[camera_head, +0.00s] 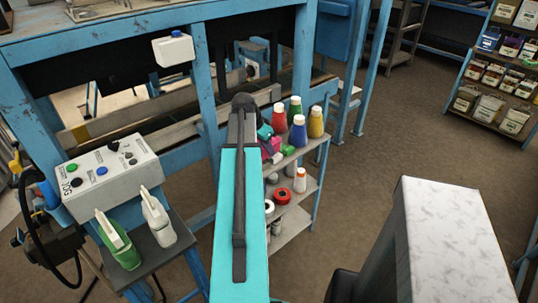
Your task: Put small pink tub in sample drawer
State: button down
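A small pink object (270,149), perhaps the pink tub, shows among the items on the top shelf of a small rack, just right of my arm. It is partly hidden and too small to make out its shape. My arm reaches forward from the bottom middle toward this shelf. A teal part (265,131) beside the pink object may belong to my wrist. My gripper's fingers cannot be made out, nor whether they touch anything. I cannot identify a sample drawer in this view.
A control box (110,172) and two spray bottles (155,218) stand left. A marble-topped block (450,240) stands right. Brown floor (365,165) lies open between.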

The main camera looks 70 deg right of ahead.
jog(key=shift+f+p, duration=0.3)
jog(key=shift+f, duration=0.9)
jog(key=shift+f, duration=0.4)
jog(key=c, duration=2.5)
grip_release()
jog(key=o, duration=0.5)
jog(key=shift+r, duration=0.1)
jog(key=shift+r, duration=0.15)
jog(key=shift+b+v, duration=0.75)
jog(key=shift+v, duration=0.8)
jog(key=shift+b+v, duration=0.95)
jog(key=shift+v, duration=4.4)
